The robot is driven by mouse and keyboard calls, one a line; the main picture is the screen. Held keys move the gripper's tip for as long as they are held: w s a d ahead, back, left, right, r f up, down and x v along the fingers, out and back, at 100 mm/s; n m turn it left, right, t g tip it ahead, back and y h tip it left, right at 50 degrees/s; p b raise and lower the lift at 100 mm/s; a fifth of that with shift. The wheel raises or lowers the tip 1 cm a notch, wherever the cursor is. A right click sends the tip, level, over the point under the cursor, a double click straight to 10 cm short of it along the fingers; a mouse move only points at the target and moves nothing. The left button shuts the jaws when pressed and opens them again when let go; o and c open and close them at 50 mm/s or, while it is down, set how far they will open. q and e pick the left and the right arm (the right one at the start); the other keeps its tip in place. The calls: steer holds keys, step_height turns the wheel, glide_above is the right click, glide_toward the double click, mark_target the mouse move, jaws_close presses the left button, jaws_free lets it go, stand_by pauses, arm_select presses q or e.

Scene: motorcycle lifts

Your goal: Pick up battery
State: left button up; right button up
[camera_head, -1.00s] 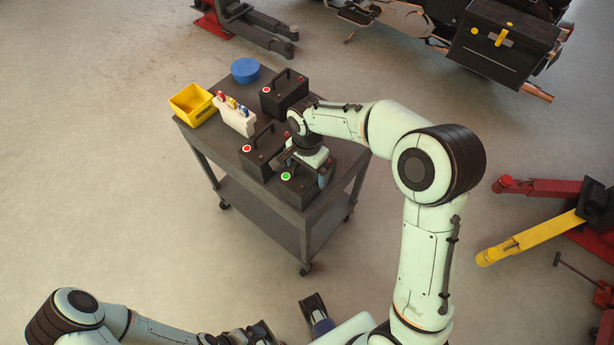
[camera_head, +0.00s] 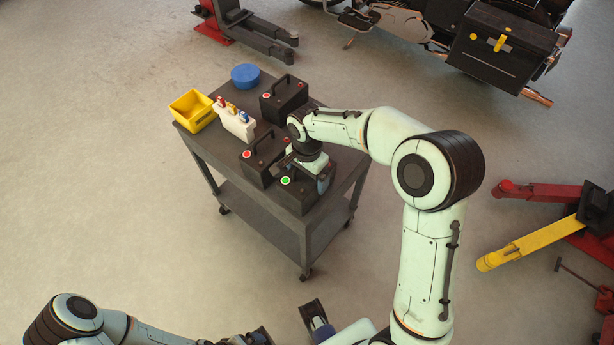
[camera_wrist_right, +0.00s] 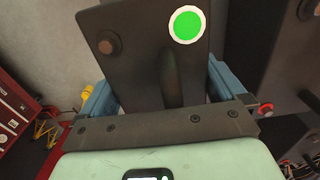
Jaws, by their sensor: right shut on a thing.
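The black battery with a green round mark (camera_head: 285,181) is at the near right corner of the dark cart. My right gripper (camera_head: 308,177) is above it and shut on it. In the right wrist view the battery's dark face and green mark (camera_wrist_right: 187,25) fill the middle, and the blue fingers of the right gripper (camera_wrist_right: 165,95) lie on both sides. I cannot tell whether the battery touches the cart top. Two black batteries with red marks stand nearby: one just to the left (camera_head: 257,166), one farther back (camera_head: 284,98). My left gripper (camera_head: 262,336) is partly cut off at the bottom edge.
On the cart (camera_head: 232,174) are a yellow bin (camera_head: 193,110), a pale holder with small coloured items (camera_head: 235,122) and a blue round object (camera_head: 245,76). A yellow and red lift arm (camera_head: 530,245) is at right. The floor left of the cart is clear.

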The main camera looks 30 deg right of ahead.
step_height(320, 180, up, 20)
steer(key=p, duration=0.3)
steer(key=shift+f, duration=0.2)
